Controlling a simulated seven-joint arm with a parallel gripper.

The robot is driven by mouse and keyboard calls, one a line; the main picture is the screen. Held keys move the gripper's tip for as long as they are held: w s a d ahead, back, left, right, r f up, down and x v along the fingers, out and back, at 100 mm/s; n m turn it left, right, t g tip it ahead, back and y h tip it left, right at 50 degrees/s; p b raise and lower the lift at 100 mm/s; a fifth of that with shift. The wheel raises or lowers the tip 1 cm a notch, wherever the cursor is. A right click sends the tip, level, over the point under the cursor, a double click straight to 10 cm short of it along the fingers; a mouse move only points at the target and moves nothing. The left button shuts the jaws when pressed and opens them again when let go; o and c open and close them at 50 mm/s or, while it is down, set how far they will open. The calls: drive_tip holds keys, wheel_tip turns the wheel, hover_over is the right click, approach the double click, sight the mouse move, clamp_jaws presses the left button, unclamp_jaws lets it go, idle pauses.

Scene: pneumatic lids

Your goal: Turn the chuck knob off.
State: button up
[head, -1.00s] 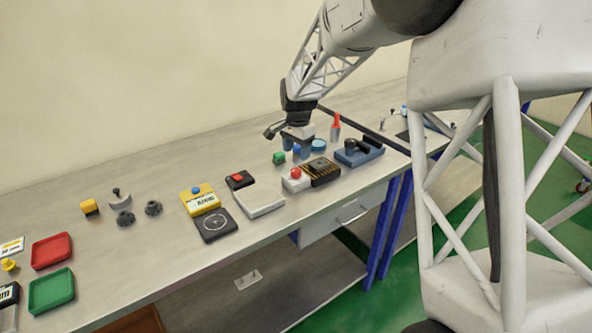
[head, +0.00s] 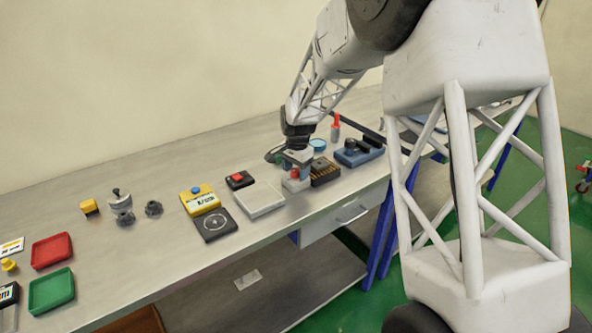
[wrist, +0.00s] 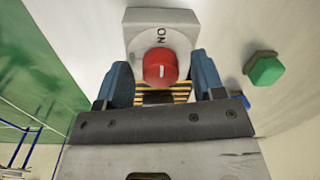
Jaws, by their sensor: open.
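The red chuck knob (wrist: 160,68) sits on a white box (wrist: 185,24) with "ON" printed beside it. A short white mark shows on the knob's face. In the head view the knob (head: 294,174) is partly covered by my gripper (head: 295,169), which is right over the box. In the wrist view my gripper (wrist: 162,74) is open, with one blue finger on each side of the knob. I cannot tell whether either finger touches it.
A dark board with gold contacts (head: 325,172) stands right beside the white box. A green hexagonal piece (wrist: 264,70) and a blue piece (wrist: 238,102) lie near the right finger in the wrist view. A white tray (head: 261,200) is to the left.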

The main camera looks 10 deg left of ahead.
drive_tip(key=c, duration=0.9)
drive_tip(key=shift+n, duration=0.5)
drive_tip(key=n, duration=0.3)
drive_tip(key=shift+n, duration=0.3)
drive_tip(key=n, duration=0.9)
drive_tip(key=shift+w, duration=0.1)
drive_tip(key=n, duration=0.4)
drive_tip(key=shift+g, duration=0.3)
drive_tip(key=shift+n, duration=0.3)
